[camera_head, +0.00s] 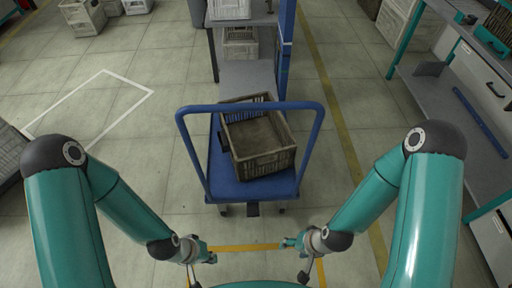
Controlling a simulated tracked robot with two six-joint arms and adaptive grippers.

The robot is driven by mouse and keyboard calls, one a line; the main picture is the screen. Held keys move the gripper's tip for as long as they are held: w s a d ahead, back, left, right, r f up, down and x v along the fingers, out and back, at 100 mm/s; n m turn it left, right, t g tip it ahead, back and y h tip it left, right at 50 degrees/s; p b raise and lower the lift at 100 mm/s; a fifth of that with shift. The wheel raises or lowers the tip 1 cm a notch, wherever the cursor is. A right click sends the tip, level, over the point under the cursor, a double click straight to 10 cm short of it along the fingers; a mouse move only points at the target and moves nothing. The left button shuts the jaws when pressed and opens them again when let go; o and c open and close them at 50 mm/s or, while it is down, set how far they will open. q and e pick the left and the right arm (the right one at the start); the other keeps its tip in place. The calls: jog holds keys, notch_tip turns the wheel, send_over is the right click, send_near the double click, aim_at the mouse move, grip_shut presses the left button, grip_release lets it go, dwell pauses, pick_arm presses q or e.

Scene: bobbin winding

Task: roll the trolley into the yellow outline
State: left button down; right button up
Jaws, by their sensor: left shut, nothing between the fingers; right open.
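The blue trolley (225,187) stands ahead of me, its blue push handle (250,106) towards me. A brown-grey crate (262,168) sits tilted round on its deck. The yellow outline (248,247) shows on the floor close in front of me, nearer than the trolley; much of it is hidden by my own body. My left gripper (209,256) is shut and empty, low at the left of the outline. My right gripper (287,243) is open and empty at the outline's right. Both are apart from the trolley.
A grey workbench with blue posts (284,50) stands right behind the trolley. A white floor outline (128,85) lies at left. A teal-framed bench (450,100) runs along the right. A long yellow floor line (335,110) passes right of the trolley. Floor beside the trolley is clear.

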jog(key=w+d+r+m+t+h, duration=0.2)
jog(key=w+d+m+t, duration=0.1)
jog(key=w+m, duration=0.25)
jog(key=w+d+r+m+t+h, duration=0.2)
jog(key=w+d+m, duration=0.15)
jog(key=w, duration=0.25)
jog(key=w+a+r+m+t+h, duration=0.15)
jog(key=w+r+m+t, duration=0.25)
jog(key=w+r, duration=0.4)
jog(key=w+a+r+m+t+h+b, duration=0.1)
jog(key=a+r+t, duration=0.15)
jog(key=r, duration=0.35)
jog(key=w+a+r+m+t, duration=0.1)
jog(key=w+a+r, duration=0.15)
jog(key=r, duration=0.25)
jog(key=n+t+y, duration=0.1)
jog(key=t+y, duration=0.1)
jog(key=y, duration=0.1)
send_near(250, 110)
jog(key=shift+w+f, duration=0.2)
jog(key=shift+w, duration=1.9)
jog(key=shift+w+f+b, duration=0.2)
jog(key=shift+w, duration=0.75)
jog(key=shift+w+f+b, duration=0.2)
jog(key=shift+w, duration=0.75)
jog(key=shift+w+f+b, duration=0.2)
jog(key=shift+w+f, duration=0.05)
jog(key=shift+w, duration=0.75)
